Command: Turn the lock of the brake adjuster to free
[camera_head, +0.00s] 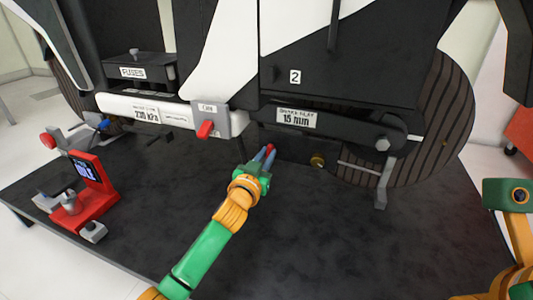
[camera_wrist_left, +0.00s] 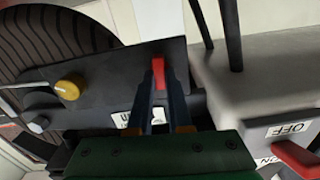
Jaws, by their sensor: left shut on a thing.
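My left gripper (camera_head: 268,152) is at the lower edge of the dark arm with the brake play label (camera_head: 297,118), which reads 15 mm. Its blue fingers are shut on a small red lock lever (camera_wrist_left: 158,72), which shows between the fingertips in the left wrist view (camera_wrist_left: 160,80). The lever's tip also shows in the head view (camera_head: 271,148). The fingers partly hide the lever, and I cannot read any lock marking. A brass adjuster knob (camera_head: 318,161) sits to the right; it also shows in the left wrist view (camera_wrist_left: 70,88).
A grey switch box (camera_head: 232,121) with a red handle (camera_head: 205,129) is left of the gripper. A red stand with a display (camera_head: 98,185) is at the left on the dark table (camera_head: 340,250). A striped wheel (camera_head: 440,110) is at the right. The front table is clear.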

